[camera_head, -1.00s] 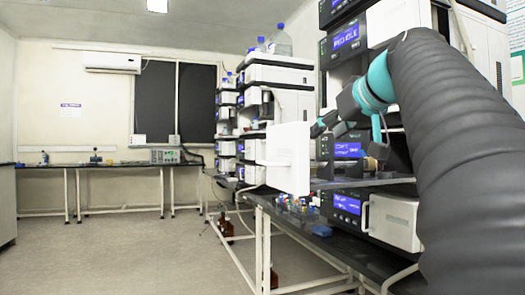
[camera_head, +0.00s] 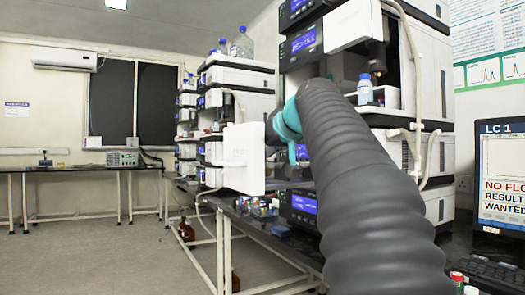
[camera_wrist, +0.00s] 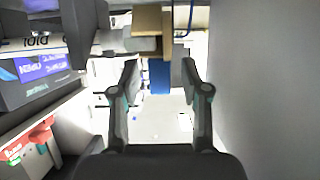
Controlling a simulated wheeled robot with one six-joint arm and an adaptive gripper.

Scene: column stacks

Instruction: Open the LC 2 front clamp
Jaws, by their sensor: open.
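My gripper (camera_wrist: 160,70) is open in the wrist view, its two dark fingers apart with nothing held between the tips. A tan block (camera_wrist: 148,22) lies just beyond the fingertips, at the end of a pale cylindrical part; it may be the clamp, but I cannot tell for sure. A blue piece (camera_wrist: 159,77) shows between the fingers, below the tan block. Whether a finger touches either is unclear. In the head view my dark sleeved arm hides the gripper and the clamp area, and I can read no LC 2 label.
An open white door panel (camera_head: 243,158) stands left of my arm. A grey surface (camera_wrist: 267,90) fills the right of the wrist view. A blue display (camera_wrist: 40,66) is close on the left. A monitor (camera_head: 503,175) reading LC 1 stands right. The floor (camera_head: 95,255) at left is clear.

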